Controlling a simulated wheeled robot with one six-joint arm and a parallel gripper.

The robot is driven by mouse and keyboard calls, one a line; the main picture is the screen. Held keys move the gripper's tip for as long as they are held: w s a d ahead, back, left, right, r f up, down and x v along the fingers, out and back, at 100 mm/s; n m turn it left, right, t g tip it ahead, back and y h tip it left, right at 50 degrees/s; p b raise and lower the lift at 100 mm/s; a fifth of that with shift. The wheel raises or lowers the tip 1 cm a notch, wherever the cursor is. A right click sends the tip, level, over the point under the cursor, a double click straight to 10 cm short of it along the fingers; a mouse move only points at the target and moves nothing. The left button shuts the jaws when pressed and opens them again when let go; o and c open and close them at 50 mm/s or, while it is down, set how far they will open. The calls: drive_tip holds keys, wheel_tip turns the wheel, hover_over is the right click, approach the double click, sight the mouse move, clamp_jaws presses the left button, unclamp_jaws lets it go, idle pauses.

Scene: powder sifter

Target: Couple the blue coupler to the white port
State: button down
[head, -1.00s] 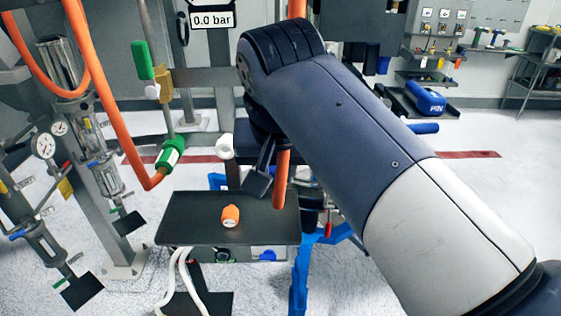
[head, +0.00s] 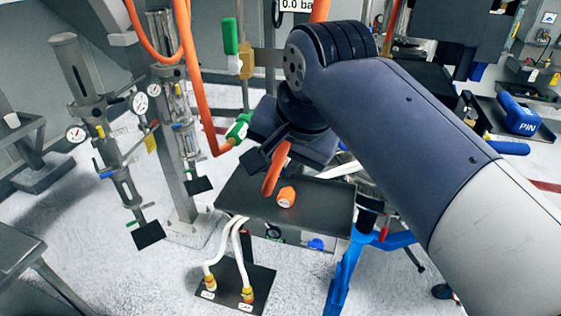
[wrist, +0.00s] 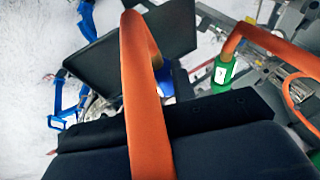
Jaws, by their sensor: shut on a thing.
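My gripper (head: 264,150) is in the middle of the head view, over the far left edge of a dark tray. Its dark jaws (wrist: 165,122) fill the bottom of the wrist view. They are shut on the blue coupler (wrist: 180,83), of which only a blue part shows beyond the jaw edge. An orange hose (wrist: 145,110) arches from the coupler back over the jaws. The hose also hangs below the gripper in the head view (head: 273,172). I cannot make out the white port in either current view; my gripper may hide it.
An orange cap (head: 286,197) lies on the tray (head: 325,205). A green coupler (head: 238,128) on another orange hose is close left of my gripper, also in the wrist view (wrist: 223,72). White hoses (head: 238,245) run to a floor plate. A blue stand (head: 345,270) is at the right.

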drive_tip(key=shift+w+d+p, duration=0.15)
drive_tip(key=shift+w+d, duration=0.15)
drive_tip(key=shift+w, duration=0.55)
drive_tip(key=shift+w+d+p, duration=0.1)
drive_tip(key=shift+w+d, duration=0.25)
drive_tip(key=shift+w, duration=0.55)
drive_tip(key=shift+w+d+p, duration=0.15)
drive_tip(key=shift+w+d, duration=0.15)
drive_tip(key=shift+w, duration=0.55)
drive_tip(key=shift+w, duration=0.2)
drive_tip(key=c, duration=1.1)
unclamp_jaws()
drive_tip(key=shift+d, duration=0.1)
drive_tip(key=v, duration=1)
drive_tip(key=shift+s+r, duration=0.15)
drive_tip(key=shift+r, duration=0.2)
drive_tip(key=shift+d, duration=0.1)
drive_tip(key=x, duration=1)
drive_tip(key=shift+a+f, duration=0.2)
drive_tip(key=shift+f, duration=0.2)
